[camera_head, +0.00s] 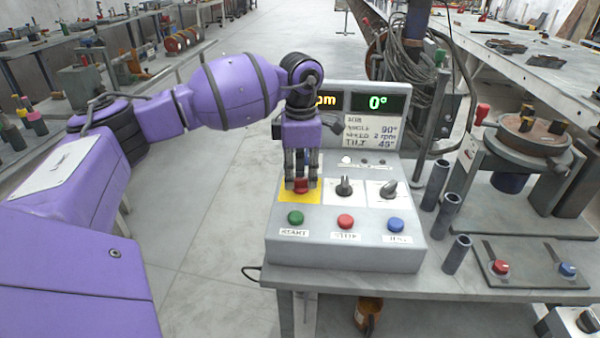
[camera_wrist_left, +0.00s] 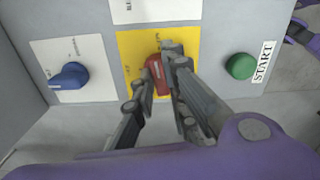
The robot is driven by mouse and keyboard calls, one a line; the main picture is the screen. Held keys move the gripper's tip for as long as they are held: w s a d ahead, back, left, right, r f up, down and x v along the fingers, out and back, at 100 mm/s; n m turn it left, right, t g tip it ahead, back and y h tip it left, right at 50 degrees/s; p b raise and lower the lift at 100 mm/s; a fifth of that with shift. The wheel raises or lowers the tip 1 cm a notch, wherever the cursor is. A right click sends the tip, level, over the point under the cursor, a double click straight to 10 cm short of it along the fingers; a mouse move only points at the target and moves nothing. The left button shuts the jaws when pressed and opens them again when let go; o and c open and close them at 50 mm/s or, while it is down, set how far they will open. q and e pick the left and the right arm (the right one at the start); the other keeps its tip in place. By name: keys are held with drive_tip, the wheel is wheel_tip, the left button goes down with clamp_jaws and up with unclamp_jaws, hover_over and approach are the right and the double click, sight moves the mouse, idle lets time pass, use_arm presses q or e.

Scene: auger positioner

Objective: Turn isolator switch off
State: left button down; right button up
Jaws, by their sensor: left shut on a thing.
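The red isolator switch knob (camera_head: 301,186) sits on a yellow plate (camera_head: 285,196) at the left of the grey control box's sloped top (camera_head: 325,215). My left gripper (camera_head: 301,181) points down over it and is shut on the knob, partly hiding it. In the left wrist view, the red knob (camera_wrist_left: 157,74) is between the two fingers of my left gripper (camera_wrist_left: 158,80), on the yellow plate (camera_wrist_left: 129,42). The knob's exact angle and the plate's lettering are hard to read. My right gripper does not show.
Two knobs (camera_head: 344,187) (camera_head: 389,188) sit right of the switch. Green START (camera_head: 296,217), red (camera_head: 345,221) and blue (camera_head: 396,224) buttons line the front. A display (camera_head: 375,102) reading 0° stands behind. Dark tubes (camera_head: 435,186) stand close right of the box.

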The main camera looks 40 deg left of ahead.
use_arm(q)
drive_tip(key=n+p, duration=0.1)
drive_tip(key=n, duration=0.1)
drive_tip(key=n+p, duration=0.1)
drive_tip(key=n, duration=0.2)
drive_tip(key=shift+r+n+p, duration=0.2)
drive_tip(key=shift+n+p, duration=0.1)
drive_tip(key=shift+p, duration=0.1)
drive_tip(key=n+p, duration=0.1)
drive_tip(key=n, duration=0.2)
drive_tip(key=shift+n+p, duration=0.3)
drive_tip(key=shift+p, duration=0.1)
drive_tip(key=n+p, duration=0.1)
drive_tip(key=n, duration=0.1)
drive_tip(key=shift+n, duration=0.3)
drive_tip(key=n+p, duration=0.1)
drive_tip(key=n, duration=0.2)
drive_tip(key=shift+p, duration=0.4)
drive_tip(key=shift+n, duration=0.4)
drive_tip(key=shift+f+n+p, duration=0.1)
drive_tip(key=shift+n+p, duration=0.2)
drive_tip(key=shift+p, duration=0.05)
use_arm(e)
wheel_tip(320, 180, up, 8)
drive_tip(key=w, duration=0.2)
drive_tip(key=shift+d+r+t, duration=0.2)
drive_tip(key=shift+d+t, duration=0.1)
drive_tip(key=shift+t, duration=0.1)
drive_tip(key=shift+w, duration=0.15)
